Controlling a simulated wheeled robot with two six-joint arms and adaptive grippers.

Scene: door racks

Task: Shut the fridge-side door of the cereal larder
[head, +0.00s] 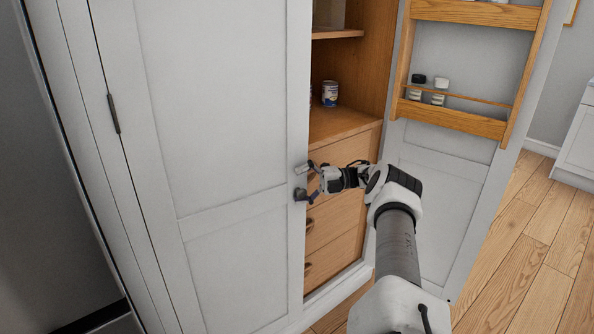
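The fridge-side door (220,130) of the larder is the pale grey panelled door on the left. It stands across the left part of the cabinet, close to the frame; I cannot tell whether a small gap is left. My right gripper (303,182) is at this door's free edge, about mid-height. Its two fingers are apart, one above the other, with their tips at the edge; I cannot tell whether they touch it. No held object shows between them. My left gripper is not in view.
The other larder door (440,160) stands wide open at the right, with wooden racks (450,118) holding small jars. Inside are a can (330,93) on a shelf and wooden drawers (335,225). A dark grey surface (40,200) borders the left. Wooden floor (535,250) is clear at right.

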